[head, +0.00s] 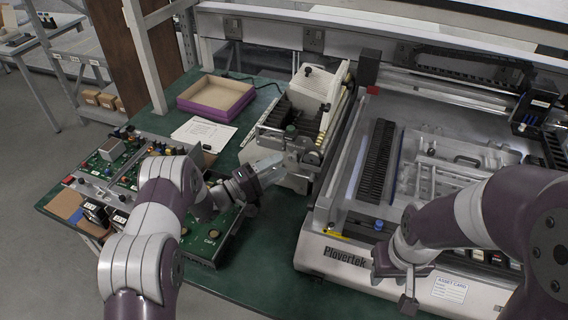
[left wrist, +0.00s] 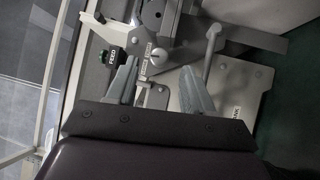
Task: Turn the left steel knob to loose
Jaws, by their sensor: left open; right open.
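My left gripper (head: 278,165) is open at the front of the slotted fixture (head: 322,95) at the left end of the grey machine. In the left wrist view its two fingers (left wrist: 160,72) stand apart. A small round steel knob (left wrist: 158,57) shows between and just beyond the fingertips; no contact is visible. A dark knob with a white label (left wrist: 113,55) sits left of the left finger. A steel lever with a rounded end (left wrist: 214,32) rises beyond the right finger. I cannot tell the steel knob's setting. My right gripper (head: 398,280) is open and empty over the machine's front.
The grey machine (head: 345,255) fills the right of the green table (head: 265,275). Green circuit boards (head: 200,240) lie below and left of my left gripper. A purple-sided tray (head: 215,97) and white paper (head: 204,133) lie behind it. Bare table shows between the boards and machine.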

